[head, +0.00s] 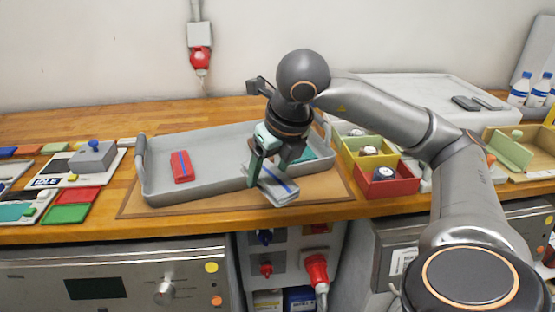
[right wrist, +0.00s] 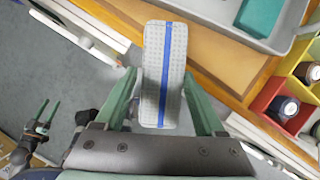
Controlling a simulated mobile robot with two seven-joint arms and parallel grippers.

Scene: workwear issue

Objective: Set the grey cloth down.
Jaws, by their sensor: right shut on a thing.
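The grey cloth (head: 277,187) is a folded pad with a blue stripe. My right gripper (head: 266,174) is shut on it above the front edge of the grey tray (head: 215,190). In the right wrist view the cloth (right wrist: 154,60) sits between the two green fingers, with the wooden bench edge and the floor behind it. My left gripper (right wrist: 46,113) shows only in the right wrist view, low at the left, with its fingers apart and nothing between them.
A red cloth (head: 181,166) with a blue stripe lies in the tray's left part. A teal cloth (right wrist: 261,16) lies at its right end. The tray stands on a brown mat (head: 134,206). Yellow (head: 361,142) and red (head: 380,190) bins stand to the right. The tray's middle is clear.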

